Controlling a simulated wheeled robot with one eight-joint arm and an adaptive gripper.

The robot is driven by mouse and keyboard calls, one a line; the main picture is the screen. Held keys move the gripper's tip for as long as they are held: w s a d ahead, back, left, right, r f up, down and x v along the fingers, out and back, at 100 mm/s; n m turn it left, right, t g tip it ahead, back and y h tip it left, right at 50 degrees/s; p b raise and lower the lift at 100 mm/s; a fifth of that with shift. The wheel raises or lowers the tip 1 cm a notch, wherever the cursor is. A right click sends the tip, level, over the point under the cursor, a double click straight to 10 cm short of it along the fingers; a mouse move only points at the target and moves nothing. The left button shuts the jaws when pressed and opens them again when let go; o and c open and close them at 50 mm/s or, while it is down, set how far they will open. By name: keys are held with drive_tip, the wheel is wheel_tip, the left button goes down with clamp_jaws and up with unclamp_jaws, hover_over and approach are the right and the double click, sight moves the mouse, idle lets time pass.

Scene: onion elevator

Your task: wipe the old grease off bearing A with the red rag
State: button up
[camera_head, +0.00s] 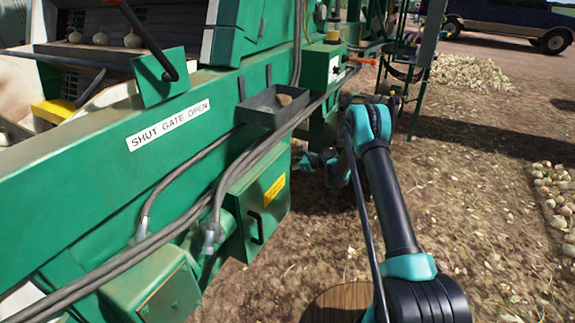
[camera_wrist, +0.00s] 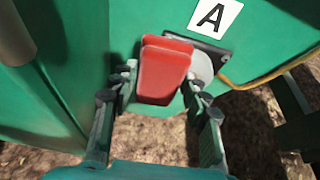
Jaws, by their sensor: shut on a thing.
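The red rag (camera_wrist: 165,72) is between the fingertips of my gripper (camera_wrist: 158,88) in the wrist view, and the gripper is shut on it. It looks like a folded red pad. Just beyond its right edge is a pale grey rounded part (camera_wrist: 203,67) on a dark mount, below a white label marked A (camera_wrist: 215,16); this is bearing A, partly hidden by the rag. The rag overlaps the bearing in the picture; I cannot tell whether they touch. In the head view my arm reaches to the green machine, and the rag and bearing A cannot be made out.
The green machine wall (camera_wrist: 150,22) is close ahead. A yellow hose or cable (camera_wrist: 262,78) runs right of the bearing. In the head view, a grey tray (camera_head: 262,117) holding a brownish lump, cables (camera_head: 190,222) and a green box (camera_head: 262,205) are left of my arm. Open ground lies right.

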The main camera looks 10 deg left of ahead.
drive_tip(key=shift+s+d, duration=0.35)
drive_tip(key=shift+d, duration=0.6)
drive_tip(key=shift+s+d, duration=0.3)
drive_tip(key=shift+d, duration=0.6)
drive_tip(key=shift+s+d, duration=0.35)
drive_tip(key=shift+d, duration=0.6)
drive_tip(key=shift+d, duration=0.15)
drive_tip(key=shift+s+d, duration=0.3)
drive_tip(key=shift+d, duration=0.35)
drive_tip(key=shift+s+d, duration=0.25)
drive_tip(key=shift+d, duration=0.35)
drive_tip(key=s+d+r+m+t+h, duration=0.3)
drive_tip(key=d+r+m+t, duration=0.2)
drive_tip(key=d+r, duration=0.8)
drive_tip(key=s+d+r+m+t+h, duration=0.3)
drive_tip(key=s+d+r+m+h, duration=0.2)
drive_tip(key=s+d+r, duration=0.5)
drive_tip(key=s+d, duration=0.2)
drive_tip(key=d, duration=0.1)
drive_tip(key=shift+d+r+h, duration=0.25)
drive_tip(key=shift+d+h, duration=0.05)
